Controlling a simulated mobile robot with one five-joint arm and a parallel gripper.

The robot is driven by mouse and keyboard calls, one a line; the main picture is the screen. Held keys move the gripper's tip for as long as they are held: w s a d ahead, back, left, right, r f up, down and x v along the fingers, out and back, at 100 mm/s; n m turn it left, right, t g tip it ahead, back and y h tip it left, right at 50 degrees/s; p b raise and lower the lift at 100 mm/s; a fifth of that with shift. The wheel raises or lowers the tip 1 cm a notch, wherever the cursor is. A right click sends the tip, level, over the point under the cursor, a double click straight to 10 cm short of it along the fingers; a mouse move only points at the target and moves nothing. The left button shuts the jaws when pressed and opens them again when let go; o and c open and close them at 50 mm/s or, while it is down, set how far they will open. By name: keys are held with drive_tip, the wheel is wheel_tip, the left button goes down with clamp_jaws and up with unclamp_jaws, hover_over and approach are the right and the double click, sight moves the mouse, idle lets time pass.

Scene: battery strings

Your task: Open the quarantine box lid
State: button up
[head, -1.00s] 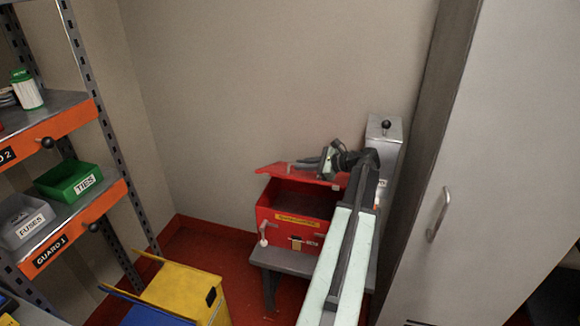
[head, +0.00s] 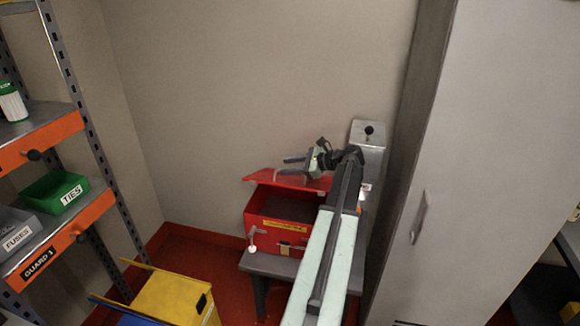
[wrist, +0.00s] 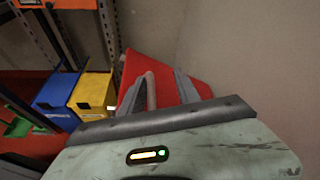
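The red quarantine box (head: 262,226) stands on a grey bench and has a yellow label on its front. Its red lid (head: 262,177) is raised, and the dark inside shows below it. The lid also shows in the wrist view (wrist: 190,72). My gripper (head: 292,164) is just above the lid, with its fingers apart. In the wrist view my gripper (wrist: 160,90) has a pinkish bar, perhaps the lid handle (wrist: 151,90), between its fingers, closer to the left one. I cannot tell whether a finger touches it. My arm hides the box's right side.
A grey box with a black knob (head: 368,133) stands behind my arm. A tall grey cabinet (head: 470,170) is at right. Shelves with a green TIES bin (head: 53,192) and a grey FUSES bin (head: 18,234) are at left. A yellow bin (head: 172,297) stands on the red floor.

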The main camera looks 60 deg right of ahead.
drive_tip(key=shift+s+d, duration=0.15)
drive_tip(key=p+v, duration=0.3)
drive_tip(key=v, duration=0.4)
drive_tip(key=shift+r, duration=0.1)
drive_tip(key=shift+s, duration=0.3)
drive_tip(key=shift+w, duration=0.1)
